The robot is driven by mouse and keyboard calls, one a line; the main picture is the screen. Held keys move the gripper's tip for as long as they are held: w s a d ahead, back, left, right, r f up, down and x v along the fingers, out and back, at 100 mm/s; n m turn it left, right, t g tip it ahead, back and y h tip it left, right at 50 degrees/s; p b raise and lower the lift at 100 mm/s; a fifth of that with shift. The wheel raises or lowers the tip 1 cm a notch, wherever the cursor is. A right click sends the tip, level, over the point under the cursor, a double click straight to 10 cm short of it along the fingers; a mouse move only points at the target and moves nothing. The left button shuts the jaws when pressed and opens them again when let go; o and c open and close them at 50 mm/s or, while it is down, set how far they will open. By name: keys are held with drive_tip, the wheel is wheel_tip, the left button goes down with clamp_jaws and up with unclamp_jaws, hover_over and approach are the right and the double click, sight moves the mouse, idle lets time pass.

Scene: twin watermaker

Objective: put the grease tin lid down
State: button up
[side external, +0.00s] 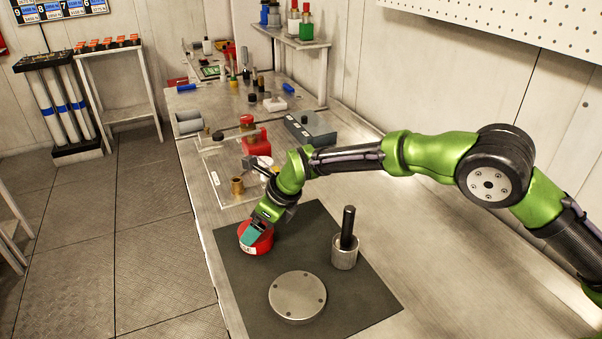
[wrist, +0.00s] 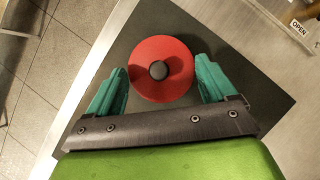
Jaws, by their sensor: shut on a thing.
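The red grease tin lid (wrist: 150,85), round with a dark central knob, lies between the teal fingers of my gripper (wrist: 163,75) in the wrist view. My gripper is shut on it. In the side view my gripper (side external: 260,228) points down at the red round tin (side external: 259,246), which bears a white label, at the far left of the dark mat (side external: 235,285). Lid and tin blend together there, so I cannot tell whether the lid touches the tin or is a little above it. The fingers hide part of the red top.
A round metal plate with holes (side external: 297,296) lies at the mat's front. A metal cylinder with a black handle (side external: 345,250) stands to the right. A clear tray with a brass fitting (side external: 238,186) lies behind the mat. The bench's left edge is close to the tin.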

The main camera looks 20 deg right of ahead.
wheel_tip(320, 180, up, 8)
drive_tip(key=m, duration=0.1)
hover_over(310, 219)
drive_tip(key=d, duration=0.1)
drive_tip(key=shift+n, duration=0.5)
drive_tip(key=f, duration=0.2)
drive_tip(key=s+f, duration=0.1)
drive_tip(key=f, duration=0.4)
drive_tip(key=shift+s+d+f, duration=0.1)
drive_tip(key=shift+s+d, duration=0.1)
drive_tip(key=shift+d, duration=0.05)
drive_tip(key=shift+f, duration=2.25)
drive_tip(key=shift+f, duration=0.1)
drive_tip(key=o, duration=0.8)
drive_tip(key=shift+o, duration=0.2)
